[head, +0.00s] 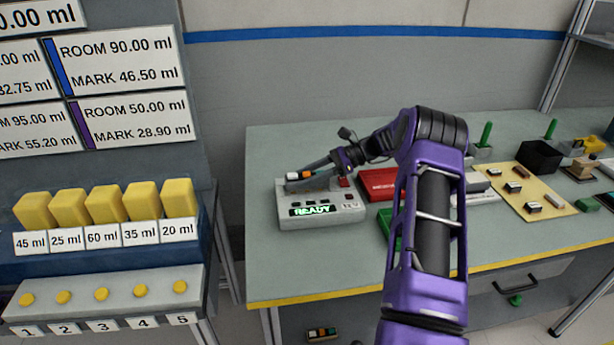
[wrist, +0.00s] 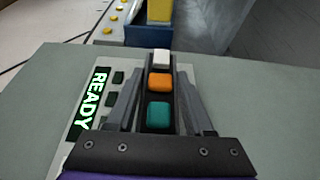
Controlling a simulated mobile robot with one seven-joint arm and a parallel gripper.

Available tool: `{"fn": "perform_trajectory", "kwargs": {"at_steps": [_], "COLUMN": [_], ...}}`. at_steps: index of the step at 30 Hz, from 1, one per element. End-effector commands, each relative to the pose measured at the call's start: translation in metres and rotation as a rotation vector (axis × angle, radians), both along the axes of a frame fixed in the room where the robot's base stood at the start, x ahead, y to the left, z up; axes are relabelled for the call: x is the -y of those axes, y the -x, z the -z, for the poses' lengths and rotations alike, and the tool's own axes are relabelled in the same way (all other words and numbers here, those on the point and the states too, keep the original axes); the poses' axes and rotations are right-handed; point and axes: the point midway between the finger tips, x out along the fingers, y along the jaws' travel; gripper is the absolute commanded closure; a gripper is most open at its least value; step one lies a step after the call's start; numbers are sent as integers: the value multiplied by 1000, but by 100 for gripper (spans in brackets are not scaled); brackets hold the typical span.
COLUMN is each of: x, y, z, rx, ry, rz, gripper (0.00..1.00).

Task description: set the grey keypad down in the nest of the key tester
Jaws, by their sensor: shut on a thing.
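The key tester (head: 345,212) is a pale grey box at the left end of the workbench, with a lit green READY display and several small dark buttons. My gripper (head: 298,178) is over its rear part. It is shut on the grey keypad (head: 292,175), a dark grey bar with white, orange and teal keys. In the wrist view the keypad (wrist: 146,97) lies lengthwise between the fingers of my gripper (wrist: 160,80), beside the READY display of the tester (wrist: 98,85). The nest is hidden under the keypad and fingers; I cannot tell whether the keypad touches it.
A red box (head: 378,184) stands just right of the tester, and a green tray (head: 389,228) is partly behind my arm. A yellow mat (head: 535,183) with small parts lies farther right. A dispenser with yellow blocks (head: 103,205) stands left, across a gap.

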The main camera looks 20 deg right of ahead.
Motion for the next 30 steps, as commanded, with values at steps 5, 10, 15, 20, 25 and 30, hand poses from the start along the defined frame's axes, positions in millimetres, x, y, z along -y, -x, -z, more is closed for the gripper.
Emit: {"fn": "perform_trajectory", "kwargs": {"at_steps": [5, 10, 15, 20, 25, 30], "x": [0, 0, 0, 0, 0, 0], "y": [0, 0, 0, 0, 0, 0], "z": [-1, -1, 0, 0, 4, 8], "rx": [0, 0, 0, 0, 0, 0], "ry": [-1, 0, 0, -1, -1, -1], "rz": [0, 0, 0, 0, 0, 0], "gripper": [100, 100, 100, 100, 100, 100]}}
